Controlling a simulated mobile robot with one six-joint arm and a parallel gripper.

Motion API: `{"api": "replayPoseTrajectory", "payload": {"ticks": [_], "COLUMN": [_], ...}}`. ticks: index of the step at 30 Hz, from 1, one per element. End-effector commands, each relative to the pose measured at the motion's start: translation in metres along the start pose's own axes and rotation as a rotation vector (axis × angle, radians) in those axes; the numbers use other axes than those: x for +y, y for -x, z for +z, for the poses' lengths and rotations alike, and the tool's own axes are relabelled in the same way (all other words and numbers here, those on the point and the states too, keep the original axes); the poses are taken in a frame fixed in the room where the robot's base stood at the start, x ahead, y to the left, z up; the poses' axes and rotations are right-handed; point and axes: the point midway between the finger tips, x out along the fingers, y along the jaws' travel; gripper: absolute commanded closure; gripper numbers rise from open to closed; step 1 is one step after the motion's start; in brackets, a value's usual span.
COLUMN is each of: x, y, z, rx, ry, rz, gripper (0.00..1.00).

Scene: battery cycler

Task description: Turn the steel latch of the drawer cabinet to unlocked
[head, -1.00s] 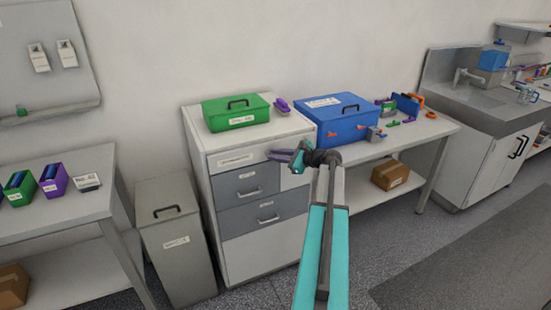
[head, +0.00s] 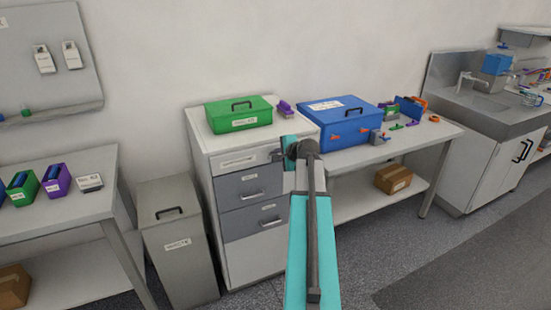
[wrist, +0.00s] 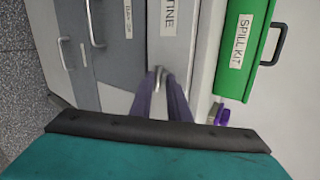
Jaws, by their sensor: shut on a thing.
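The white drawer cabinet (head: 213,170) with grey drawers stands left of centre in the head view; its front also shows in the wrist view (wrist: 196,60). The steel latch (wrist: 158,72) is a small metal piece between my fingertips, beside the top drawer's label, which ends in "TINE". My gripper (wrist: 163,80) has its dark purple fingers shut on the latch. In the head view my gripper (head: 276,155) is at the upper right of the cabinet front, mostly hidden by my arm. The fingers hide much of the latch, so its exact angle cannot be told.
A green spill kit box (head: 238,115) and a purple item (head: 286,109) sit on the cabinet. A blue box (head: 345,121) stands on the bench to the right. A grey waste bin (head: 176,240) stands left of the cabinet. The floor in front is partly clear.

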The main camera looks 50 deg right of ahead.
Motion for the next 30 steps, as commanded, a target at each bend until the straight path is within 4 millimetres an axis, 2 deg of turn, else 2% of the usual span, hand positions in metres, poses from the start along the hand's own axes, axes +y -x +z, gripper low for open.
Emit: {"api": "replayPoseTrajectory", "payload": {"ticks": [1,10,24,25,26,27,30], "x": [0.0065,0.0065,0.0064,0.0064,0.0064,0.0061,0.0051], "y": [-0.0033,-0.0041,-0.0043,-0.0043,-0.0042,-0.004,-0.0033], "z": [0.0084,0.0086,0.0071,0.007,0.0069,0.0064,0.0053], "rx": [0.002,0.066,0.077,0.077,0.077,0.078,0.08], "ry": [0.026,0.12,0.133,0.133,0.132,0.132,0.132], "rz": [0.013,0.013,0.012,0.013,0.013,0.012,0.01], "gripper": [1.0,1.0,1.0,0.79,0.74,0.71,0.71]}}
